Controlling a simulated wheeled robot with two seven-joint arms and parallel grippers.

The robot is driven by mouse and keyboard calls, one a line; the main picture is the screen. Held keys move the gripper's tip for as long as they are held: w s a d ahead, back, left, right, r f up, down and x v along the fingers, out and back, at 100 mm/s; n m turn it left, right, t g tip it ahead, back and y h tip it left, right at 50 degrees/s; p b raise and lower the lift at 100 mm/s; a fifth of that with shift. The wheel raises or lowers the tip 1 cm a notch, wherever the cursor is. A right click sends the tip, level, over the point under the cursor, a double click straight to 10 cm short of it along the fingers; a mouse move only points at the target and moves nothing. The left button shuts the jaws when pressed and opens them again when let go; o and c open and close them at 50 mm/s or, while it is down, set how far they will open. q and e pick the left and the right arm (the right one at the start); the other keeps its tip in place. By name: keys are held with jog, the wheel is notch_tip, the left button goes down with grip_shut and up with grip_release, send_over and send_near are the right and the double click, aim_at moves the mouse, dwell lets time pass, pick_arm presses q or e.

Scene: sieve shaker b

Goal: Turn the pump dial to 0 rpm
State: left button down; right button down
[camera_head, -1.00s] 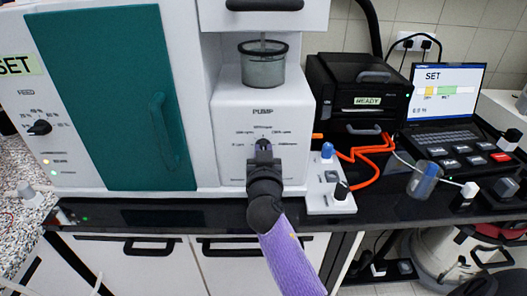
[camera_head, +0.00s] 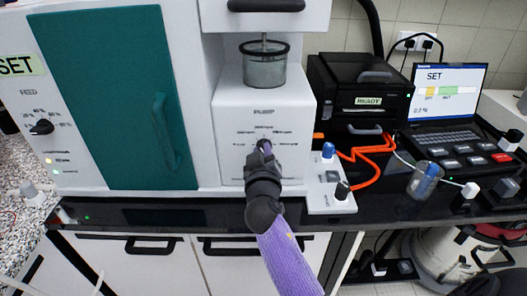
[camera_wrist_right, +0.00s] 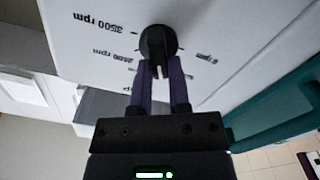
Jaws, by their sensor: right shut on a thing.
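The pump unit (camera_head: 236,120) is a white box marked PUMP, with a ring of small rpm labels on its front. Its black dial (camera_wrist_right: 158,42) shows in the right wrist view, where upside-down labels read 3500 rpm, 2500 rpm and 0 rpm. My right gripper (camera_wrist_right: 161,75) has its purple fingers closed on the dial. In the head view my right gripper (camera_head: 264,150) reaches the pump front from below and mostly hides the dial. I cannot tell exactly which label the dial points at. My left gripper is not in view.
A clear cup (camera_head: 264,68) sits on top of the pump. A teal door (camera_head: 105,100) and the feed dial (camera_head: 41,127) are to the left. A black READY box (camera_head: 358,85), a laptop (camera_head: 447,95) and a small switch block (camera_head: 330,190) are to the right.

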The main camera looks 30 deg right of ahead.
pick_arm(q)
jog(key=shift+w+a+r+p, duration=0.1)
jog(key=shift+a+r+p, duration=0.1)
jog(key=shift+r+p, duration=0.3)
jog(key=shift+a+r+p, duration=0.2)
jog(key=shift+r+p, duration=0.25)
pick_arm(e)
jog(key=shift+w+a+f+n, duration=0.1)
jog(key=shift+f+n, duration=0.05)
jog(key=shift+n, duration=1.9)
jog(key=shift+a+f+n, duration=0.1)
jog(key=shift+f+n, duration=0.1)
jog(key=shift+n, duration=1.9)
jog(key=shift+w+a+f+n, duration=0.1)
jog(key=shift+f+n, duration=0.05)
jog(key=shift+n, duration=1.9)
jog(key=c, duration=0.6)
grip_release()
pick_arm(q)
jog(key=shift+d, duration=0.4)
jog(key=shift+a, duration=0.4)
pick_arm(e)
jog(key=v, duration=1)
